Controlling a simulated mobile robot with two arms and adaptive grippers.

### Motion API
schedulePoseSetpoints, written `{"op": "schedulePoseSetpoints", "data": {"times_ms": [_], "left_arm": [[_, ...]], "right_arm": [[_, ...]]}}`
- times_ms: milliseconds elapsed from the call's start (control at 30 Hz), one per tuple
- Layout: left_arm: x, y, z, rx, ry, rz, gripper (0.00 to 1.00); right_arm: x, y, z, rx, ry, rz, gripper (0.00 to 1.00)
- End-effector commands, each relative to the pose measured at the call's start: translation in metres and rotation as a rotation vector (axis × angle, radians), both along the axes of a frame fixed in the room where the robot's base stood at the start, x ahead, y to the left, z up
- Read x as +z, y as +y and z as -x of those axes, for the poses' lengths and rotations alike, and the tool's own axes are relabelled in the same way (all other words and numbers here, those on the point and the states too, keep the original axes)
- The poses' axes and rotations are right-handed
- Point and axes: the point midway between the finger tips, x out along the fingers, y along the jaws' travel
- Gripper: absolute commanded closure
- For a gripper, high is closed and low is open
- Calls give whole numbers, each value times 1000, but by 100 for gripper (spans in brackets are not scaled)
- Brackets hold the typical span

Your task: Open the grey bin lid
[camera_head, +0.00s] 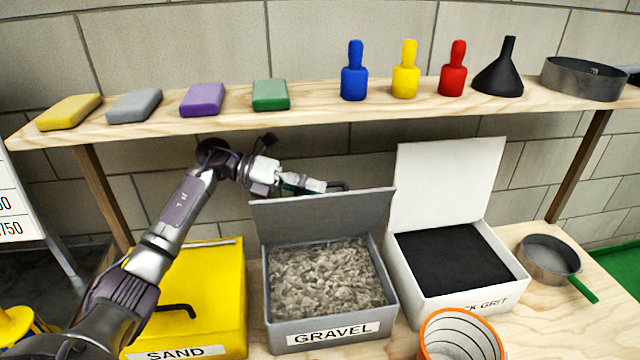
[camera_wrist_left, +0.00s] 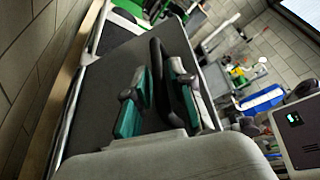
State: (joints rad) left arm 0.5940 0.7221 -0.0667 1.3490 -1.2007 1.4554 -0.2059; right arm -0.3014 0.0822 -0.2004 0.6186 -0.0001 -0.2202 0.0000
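The grey bin (camera_head: 322,333), labelled GRAVEL, stands on the lower bench and is full of grey gravel (camera_head: 325,275). Its grey lid (camera_head: 325,215) is raised, standing up and tilted back at the bin's rear edge. My left gripper (camera_head: 312,187) is at the lid's top edge, beside the black lid handle (camera_head: 338,186). In the left wrist view, the teal-padded fingers of the left gripper (camera_wrist_left: 160,100) are apart, with the dark handle (camera_wrist_left: 158,75) between them; contact cannot be told. My right gripper is not in view.
A shut yellow SAND bin (camera_head: 215,290) stands left; an open white bin (camera_head: 450,298) with black grit stands right. A wooden shelf (camera_head: 325,108) with blocks, bottles and a funnel (camera_head: 500,75) runs just above the gripper. An orange-rimmed pot (camera_head: 460,340) is in front.

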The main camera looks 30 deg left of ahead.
Motion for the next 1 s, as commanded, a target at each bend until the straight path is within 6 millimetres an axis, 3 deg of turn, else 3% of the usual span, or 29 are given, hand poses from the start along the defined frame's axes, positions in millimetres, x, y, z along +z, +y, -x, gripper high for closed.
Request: {"op": "schedulePoseSetpoints", "data": {"times_ms": [200,467,600,1000], "left_arm": [[-3,-14,-5,0,0,0,77],[-4,-15,-5,0,0,0,77],[-4,-15,-5,0,0,0,99],[-4,-14,-5,1,1,1,100]], "right_arm": [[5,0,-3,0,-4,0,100],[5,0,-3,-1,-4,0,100],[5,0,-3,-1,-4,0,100],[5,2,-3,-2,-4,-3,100]]}}
